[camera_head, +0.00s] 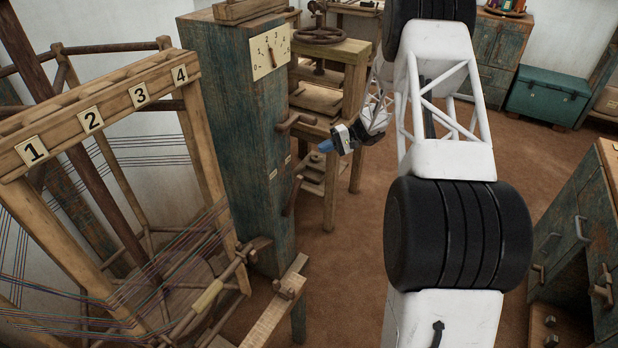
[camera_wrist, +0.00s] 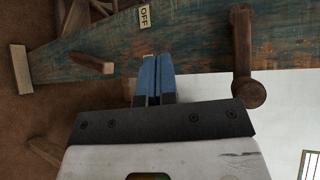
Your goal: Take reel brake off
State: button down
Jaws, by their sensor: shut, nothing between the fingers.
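A tall teal-painted wooden post (camera_head: 245,130) carries an upper wooden lever (camera_head: 297,122) and a lower wooden lever (camera_head: 293,193). I cannot tell for certain which one is the reel brake. In the wrist view, one handle (camera_wrist: 242,60) is right of my fingers and a peg (camera_wrist: 92,63) is left of them. An OFF label (camera_wrist: 144,16) is on the post beyond my fingertips. My gripper (camera_head: 323,147) has blue fingertips, close together and empty, in front of the post between the two levers. The fingertips (camera_wrist: 153,62) touch neither lever.
A loom frame numbered 1 to 4 (camera_head: 100,110) with stretched threads stands left of the post. A dial (camera_head: 270,50) is high on the post. A wooden stand with a handwheel (camera_head: 322,35) is behind. Brown floor (camera_head: 350,260) is open to the right.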

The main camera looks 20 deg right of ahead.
jog(key=w+d+f+t+y, duration=0.1)
jog(key=w+d+f+t, duration=0.1)
jog(key=f, duration=0.7)
jog(key=w+d+f+m+t+y, duration=0.1)
jog(key=w+d+f+t+y, duration=0.1)
jog(key=w+d+f, duration=0.2)
jog(key=shift+d+f+t, duration=0.3)
jog(key=shift+d+f, duration=1.15)
jog(key=shift+f, duration=1.55)
jog(key=shift+a, duration=0.1)
jog(key=s+x, duration=0.2)
jog(key=x, duration=1)
jog(key=shift+s+a+r, duration=0.35)
jog(key=shift+s+a, duration=0.1)
jog(key=shift+a, duration=0.15)
jog(key=shift+a, duration=0.1)
